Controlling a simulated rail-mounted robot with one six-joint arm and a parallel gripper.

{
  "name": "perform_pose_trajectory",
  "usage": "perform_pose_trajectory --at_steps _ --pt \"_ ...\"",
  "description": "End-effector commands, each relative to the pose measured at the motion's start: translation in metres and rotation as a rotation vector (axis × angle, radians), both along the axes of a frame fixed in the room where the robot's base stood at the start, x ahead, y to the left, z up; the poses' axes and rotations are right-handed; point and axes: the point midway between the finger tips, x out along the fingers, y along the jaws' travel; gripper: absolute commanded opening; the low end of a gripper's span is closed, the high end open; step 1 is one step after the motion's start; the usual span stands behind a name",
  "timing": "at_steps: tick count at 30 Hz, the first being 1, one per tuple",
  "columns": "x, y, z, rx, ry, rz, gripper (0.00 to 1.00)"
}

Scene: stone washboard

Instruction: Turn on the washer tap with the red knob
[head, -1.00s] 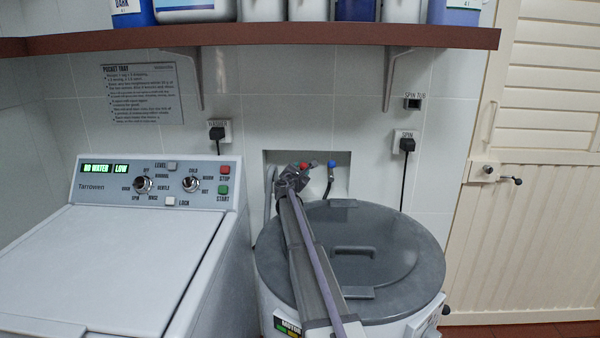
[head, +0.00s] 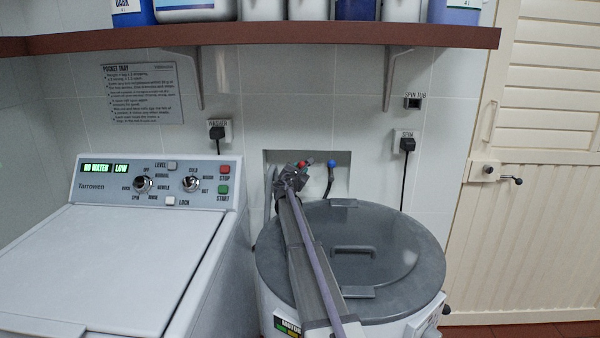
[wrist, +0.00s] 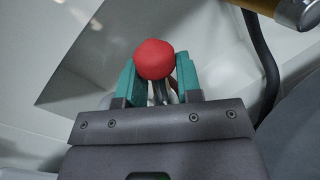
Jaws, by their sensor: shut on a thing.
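The red knob (head: 303,164) of the washer tap sits in the wall recess behind the spin tub. In the wrist view the red knob (wrist: 154,59) is round and stands between the tips of my two teal fingers. My gripper (wrist: 158,75) is shut on it. In the head view my gripper (head: 297,168) is at the recess, and its fingers are small and partly hidden by my own wrist. The tap body under the knob is mostly hidden by my gripper. The washer (head: 110,265) shows "NO WATER" and "LOW" on its display.
A blue knob (head: 331,163) with a dark hose is just right of the red one. The spin tub's grey lid (head: 400,250) lies below my arm. A brown shelf (head: 300,36) with bottles runs above.

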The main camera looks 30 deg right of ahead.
Motion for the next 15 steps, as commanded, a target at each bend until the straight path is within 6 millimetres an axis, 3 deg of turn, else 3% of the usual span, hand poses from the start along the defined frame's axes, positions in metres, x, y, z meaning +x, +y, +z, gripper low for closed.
perform_pose_trajectory --at_steps 15 --pt "0.007 0.011 0.003 -0.317 0.212 0.0 0.0"
